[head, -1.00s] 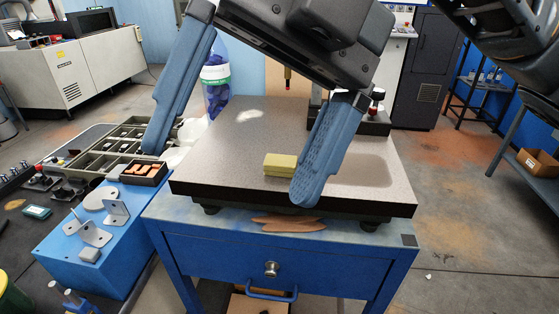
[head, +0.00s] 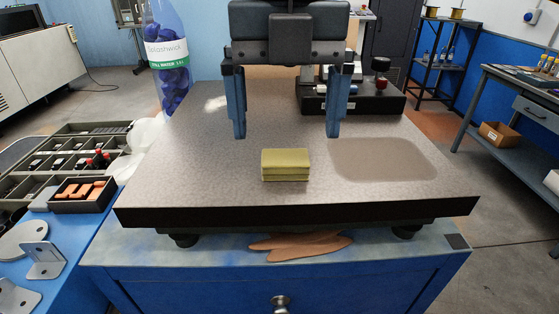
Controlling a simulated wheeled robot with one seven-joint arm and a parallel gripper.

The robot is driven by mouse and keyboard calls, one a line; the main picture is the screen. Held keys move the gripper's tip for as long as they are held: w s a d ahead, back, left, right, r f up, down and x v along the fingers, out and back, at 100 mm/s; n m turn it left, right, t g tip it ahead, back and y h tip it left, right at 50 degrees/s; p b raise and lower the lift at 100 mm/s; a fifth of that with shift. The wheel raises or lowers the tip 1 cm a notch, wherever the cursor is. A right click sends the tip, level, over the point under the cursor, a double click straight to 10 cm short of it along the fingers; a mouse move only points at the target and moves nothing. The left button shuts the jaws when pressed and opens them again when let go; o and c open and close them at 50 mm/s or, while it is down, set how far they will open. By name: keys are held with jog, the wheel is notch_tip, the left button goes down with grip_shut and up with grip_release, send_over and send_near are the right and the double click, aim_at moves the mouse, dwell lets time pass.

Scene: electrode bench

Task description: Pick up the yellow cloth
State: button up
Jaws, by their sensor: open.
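The yellow cloth (head: 285,165) is a small folded block lying on the grey speckled stone plate (head: 220,190), near the middle of its front half. My gripper (head: 287,134) is open and empty. Its two blue fingers point down, and in the picture they stand above and to either side of the cloth, apart from it. The left fingertip is up and left of the cloth, the right fingertip up and right. The whole cloth is in plain view.
A bottle with a green and white label (head: 168,55) stands at the plate's back left. A black device (head: 350,101) sits at the back right. A darker patch (head: 383,160) marks the plate right of the cloth. A black tray of orange pieces (head: 84,194) is at left.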

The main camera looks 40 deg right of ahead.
aim_at(285, 162)
jog(key=shift+a+f+p, duration=0.1)
jog(key=shift+f+p, duration=0.35)
jog(key=shift+f, duration=2.25)
jog(key=c, duration=1.1)
jog(key=shift+r, duration=0.5)
notch_tip(285, 162, up, 2)
jog(key=shift+r+b, duration=0.25)
jog(key=shift+b, duration=0.1)
jog(key=s+a+r, duration=0.2)
jog(key=a, duration=0.1)
jog(key=s+a+r+b, duration=0.1)
jog(key=s+a+r, duration=0.4)
jog(key=a, duration=0.1)
jog(key=shift+s+a+r+b, duration=0.1)
jog(key=shift+s+r+b, duration=0.15)
jog(key=shift+b, duration=0.1)
jog(key=shift+w, duration=0.1)
